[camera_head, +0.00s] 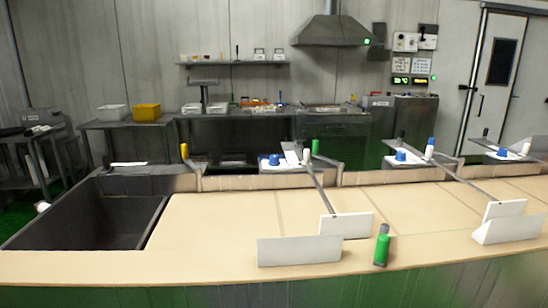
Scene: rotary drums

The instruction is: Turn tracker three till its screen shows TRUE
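I cannot pick out a tracker three or any screen reading TRUE. Several blank white panels stand on the tan counter (190,225): a wide one (299,250) at the front, one just behind it (346,224), and more at the right (508,229). Thin dark rods (321,190) slant down toward some panels. If a tracker is among these things, I cannot tell which. Neither of my grippers is in view.
A dark sink (90,215) fills the counter's left part. Blue and white items (402,156) sit on trays beyond. Small green displays (401,80) hang on the back wall. The counter's left middle is clear.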

